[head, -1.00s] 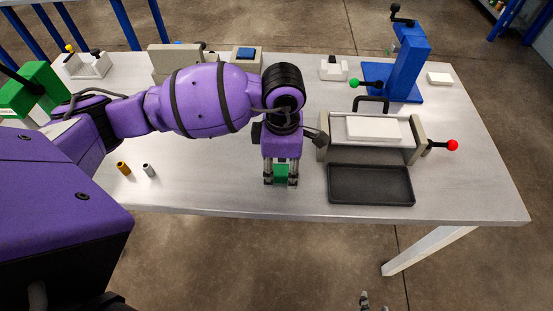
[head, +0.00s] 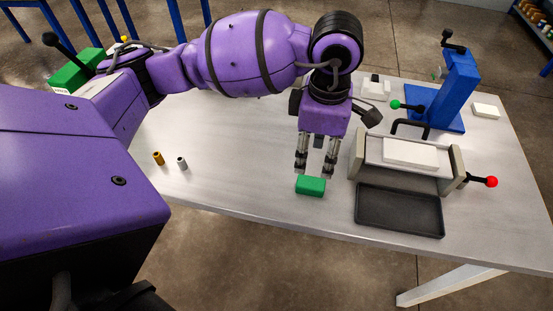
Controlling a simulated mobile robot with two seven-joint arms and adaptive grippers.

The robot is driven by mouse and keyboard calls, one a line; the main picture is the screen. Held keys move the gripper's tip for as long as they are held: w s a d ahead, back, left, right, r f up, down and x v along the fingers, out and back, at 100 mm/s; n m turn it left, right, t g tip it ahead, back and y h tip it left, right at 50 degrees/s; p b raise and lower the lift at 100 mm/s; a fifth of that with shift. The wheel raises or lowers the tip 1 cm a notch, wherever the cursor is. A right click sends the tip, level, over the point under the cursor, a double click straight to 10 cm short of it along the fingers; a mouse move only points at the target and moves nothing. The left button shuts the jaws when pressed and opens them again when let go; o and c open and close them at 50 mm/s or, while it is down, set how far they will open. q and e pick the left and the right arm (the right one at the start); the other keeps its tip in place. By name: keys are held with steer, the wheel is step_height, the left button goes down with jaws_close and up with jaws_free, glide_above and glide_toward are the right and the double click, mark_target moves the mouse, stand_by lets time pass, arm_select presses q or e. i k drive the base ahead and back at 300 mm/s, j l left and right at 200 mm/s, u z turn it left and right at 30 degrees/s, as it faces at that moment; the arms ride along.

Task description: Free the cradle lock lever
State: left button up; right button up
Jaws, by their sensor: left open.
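The grey cradle (head: 357,152) stands on the right half of the table with a white block (head: 410,152) lying in it. A lever with a red knob (head: 490,182) sticks out from the cradle's right end. A black bent handle (head: 410,124) rises at its back edge. My left gripper (head: 314,174) points down to the left of the cradle. Its fingers are open and empty, just above and behind a green block (head: 311,186) on the table. My right gripper is not in view.
A black tray (head: 399,228) lies in front of the cradle. Behind it stands a blue press (head: 457,88) with a green-knobbed lever (head: 395,104). Two small cylinders, brass (head: 159,158) and silver (head: 182,163), stand at left. The table is clear between them and the green block.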

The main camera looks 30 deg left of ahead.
mark_target(490, 181)
steer(key=z, duration=0.3)
steer(key=k+z, duration=0.3)
steer(key=z, duration=0.15)
steer(key=k+j, duration=0.05)
